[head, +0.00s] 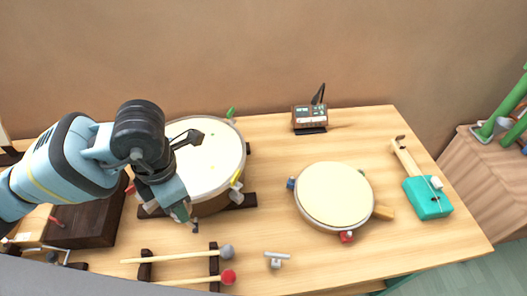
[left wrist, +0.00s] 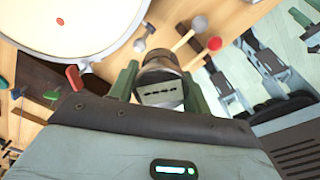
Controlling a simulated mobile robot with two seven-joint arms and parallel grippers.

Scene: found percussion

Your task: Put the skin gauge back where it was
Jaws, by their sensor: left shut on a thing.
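My left gripper (head: 186,212) hangs at the front edge of the large drum in the head view. In the left wrist view its two green fingers (left wrist: 159,82) are shut on a short, round, grey-brown thing with a pale marked face, which I take to be the skin gauge (left wrist: 160,90). In the head view the gauge is mostly hidden by the gripper. The large drum (head: 217,155) has a cream skin and lies partly under my left arm; its skin also shows in the left wrist view (left wrist: 75,20). My right gripper is not seen.
Two mallets (head: 170,258) lie on a dark rack at the front. A pale T-shaped key (head: 277,259) lies right of them. A smaller drum (head: 336,194), a teal instrument (head: 428,198) and a small brown device (head: 309,115) stand farther right. Bare wood separates them.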

